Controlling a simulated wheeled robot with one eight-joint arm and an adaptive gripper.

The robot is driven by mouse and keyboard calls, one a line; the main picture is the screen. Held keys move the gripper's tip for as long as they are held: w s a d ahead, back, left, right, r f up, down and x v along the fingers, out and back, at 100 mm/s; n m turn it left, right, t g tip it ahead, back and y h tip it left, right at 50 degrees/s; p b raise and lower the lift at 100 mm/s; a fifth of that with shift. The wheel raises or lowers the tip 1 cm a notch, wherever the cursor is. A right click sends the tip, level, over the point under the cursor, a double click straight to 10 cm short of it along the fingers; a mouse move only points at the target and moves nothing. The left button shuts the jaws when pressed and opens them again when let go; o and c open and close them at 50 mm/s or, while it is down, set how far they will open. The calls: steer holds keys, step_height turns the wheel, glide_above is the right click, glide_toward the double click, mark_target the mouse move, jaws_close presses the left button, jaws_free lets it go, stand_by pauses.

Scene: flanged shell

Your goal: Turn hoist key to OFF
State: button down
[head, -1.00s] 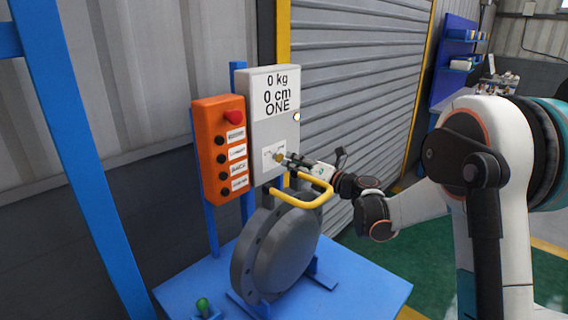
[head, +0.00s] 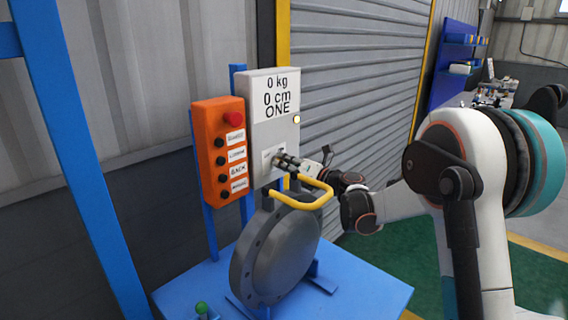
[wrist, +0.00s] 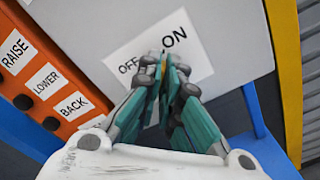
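The hoist key (wrist: 163,66) is on the front of the grey control box (head: 259,140). Only a thin brass-coloured sliver of it shows between my fingertips in the wrist view. Around it is a white label (wrist: 196,58) with OFF on the left and ON on the right; my fingers cover part of it. My gripper (head: 279,160) is at the key, and its fingertips (wrist: 164,68) come together on it. The key's exact angle is hidden by the fingers.
An orange button panel (head: 221,150) with a red button is left of the box. A grey flanged disc (head: 275,255) with a yellow handle (head: 305,203) stands below my gripper on a blue table (head: 380,292). A roller shutter (head: 350,80) is behind.

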steer(key=shift+n, duration=0.4)
steer(key=shift+s+n, duration=0.1)
steer(key=shift+n, duration=8.3)
steer(key=shift+f, duration=0.1)
steer(key=c, duration=1.8)
jaws_free()
